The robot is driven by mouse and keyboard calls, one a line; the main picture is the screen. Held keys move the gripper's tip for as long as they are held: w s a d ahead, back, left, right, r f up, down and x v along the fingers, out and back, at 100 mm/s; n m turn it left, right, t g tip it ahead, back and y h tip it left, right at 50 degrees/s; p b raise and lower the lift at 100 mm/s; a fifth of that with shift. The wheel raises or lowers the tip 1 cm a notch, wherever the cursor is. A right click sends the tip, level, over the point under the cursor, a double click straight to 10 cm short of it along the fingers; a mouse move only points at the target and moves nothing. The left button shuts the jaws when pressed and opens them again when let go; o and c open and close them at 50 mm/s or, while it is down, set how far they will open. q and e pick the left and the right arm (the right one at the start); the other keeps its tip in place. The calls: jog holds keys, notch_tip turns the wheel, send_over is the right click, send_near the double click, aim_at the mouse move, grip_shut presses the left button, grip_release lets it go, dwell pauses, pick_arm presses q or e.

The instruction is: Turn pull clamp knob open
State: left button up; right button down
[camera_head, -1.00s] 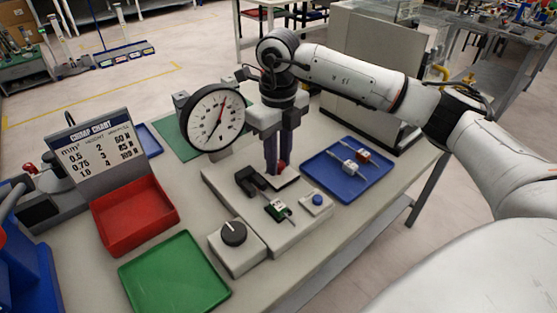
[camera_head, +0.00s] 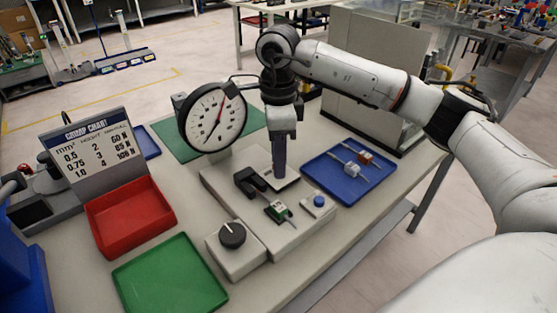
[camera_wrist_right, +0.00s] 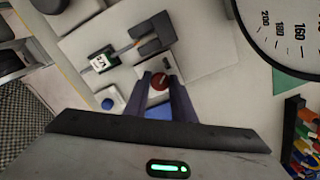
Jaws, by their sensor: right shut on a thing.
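In the head view my right gripper (camera_head: 279,176) hides the knob. A black clamp block (camera_head: 252,184) stands beside the knob on the pale tester base (camera_head: 290,235); it also shows in the wrist view (camera_wrist_right: 152,36). A green terminal with a white label (camera_head: 277,211) sits in front of the clamp, with a lead running to it. My left gripper is not in view.
The round dial gauge (camera_head: 213,116) stands close left of my right gripper. A blue button (camera_head: 319,201) and a black dial (camera_head: 232,235) are nearer. A blue tray (camera_head: 335,193) with two leaded parts lies right. Red (camera_head: 130,238) and green (camera_head: 170,280) trays lie left.

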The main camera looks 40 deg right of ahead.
jog(key=shift+r+n, duration=0.1)
jog(key=shift+n, duration=0.8)
jog(key=c, duration=1.5)
grip_release()
notch_tip(320, 180, up, 10)
jog(key=shift+r, duration=0.15)
